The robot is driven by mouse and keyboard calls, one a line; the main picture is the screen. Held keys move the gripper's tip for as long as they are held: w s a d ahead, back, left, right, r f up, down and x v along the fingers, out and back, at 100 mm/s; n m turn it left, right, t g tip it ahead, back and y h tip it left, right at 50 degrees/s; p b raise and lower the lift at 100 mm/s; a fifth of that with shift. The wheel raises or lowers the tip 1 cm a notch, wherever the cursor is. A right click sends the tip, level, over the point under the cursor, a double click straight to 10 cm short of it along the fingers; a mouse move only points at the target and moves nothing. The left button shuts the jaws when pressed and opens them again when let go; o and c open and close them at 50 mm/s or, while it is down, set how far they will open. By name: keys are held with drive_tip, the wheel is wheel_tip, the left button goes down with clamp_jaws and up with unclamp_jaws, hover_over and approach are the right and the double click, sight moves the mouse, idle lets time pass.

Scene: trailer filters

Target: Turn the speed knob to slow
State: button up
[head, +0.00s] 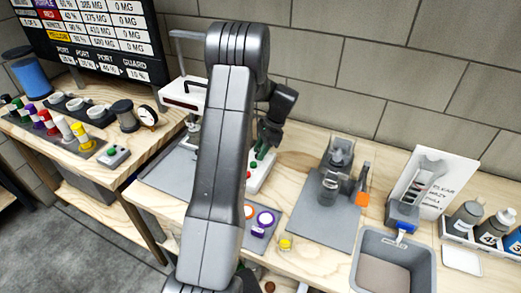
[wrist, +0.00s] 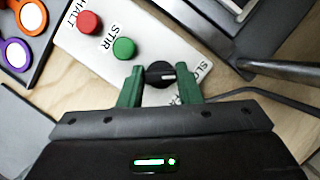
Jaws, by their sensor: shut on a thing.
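The black speed knob (wrist: 160,73) sits on a white control panel (wrist: 72,40) in the wrist view. A white line on the knob runs roughly level across the picture. My gripper (wrist: 160,85) is shut on the knob, with one green finger on each side of it. Printing that starts "SLO" (wrist: 183,99) is partly covered by the right finger. In the head view my gripper (head: 262,158) is at the panel (head: 262,176), and my arm hides much of the panel; the knob cannot be made out there.
A red button (wrist: 88,23) marked HALT and a green button (wrist: 124,48) marked STIR sit on the panel beside the knob. A tray with orange and purple rings (head: 262,219) lies close by. A grey mat with glassware (head: 318,225) and a grey bin (head: 358,250) stand to the right.

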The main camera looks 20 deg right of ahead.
drive_tip(key=o, duration=1)
drive_tip(key=b+v, duration=0.1)
drive_tip(key=v, duration=1.3)
drive_tip(key=shift+w+a, duration=0.1)
drive_tip(key=shift+f, duration=0.2)
drive_tip(key=p+x, duration=0.1)
drive_tip(key=x, duration=1.2)
drive_tip(key=shift+a+f, duration=0.1)
drive_tip(key=shift+f, duration=0.15)
